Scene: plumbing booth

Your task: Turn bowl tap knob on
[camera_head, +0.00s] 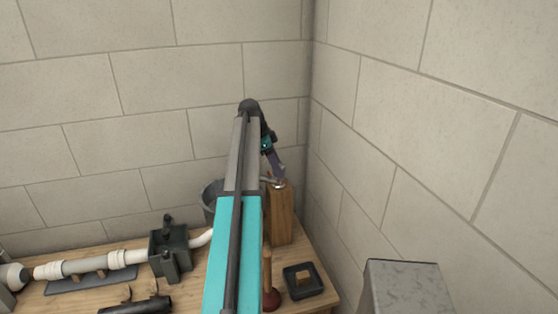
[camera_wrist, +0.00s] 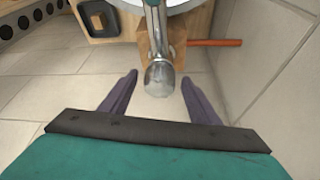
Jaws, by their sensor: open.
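The tap's rounded metal knob (camera_wrist: 159,78) shows in the wrist view at the end of a metal spout or stem, in front of a wooden post. My gripper (camera_wrist: 158,80) is open, with one dark purple finger on each side of the knob. Gaps show between the knob and both fingers, so I see no contact. In the head view my gripper (camera_head: 277,166) is just above the metal tap (camera_head: 277,183) on top of the wooden post (camera_head: 281,215). The grey bowl (camera_head: 210,192) is partly hidden behind my arm.
A black square tray (camera_head: 303,281) with a small wooden block and a plunger (camera_head: 270,296) stand on the bench (camera_head: 205,272). White pipes join a dark box (camera_head: 171,252) at left. Block walls close the corner behind and to the right. A grey box (camera_head: 405,288) is at lower right.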

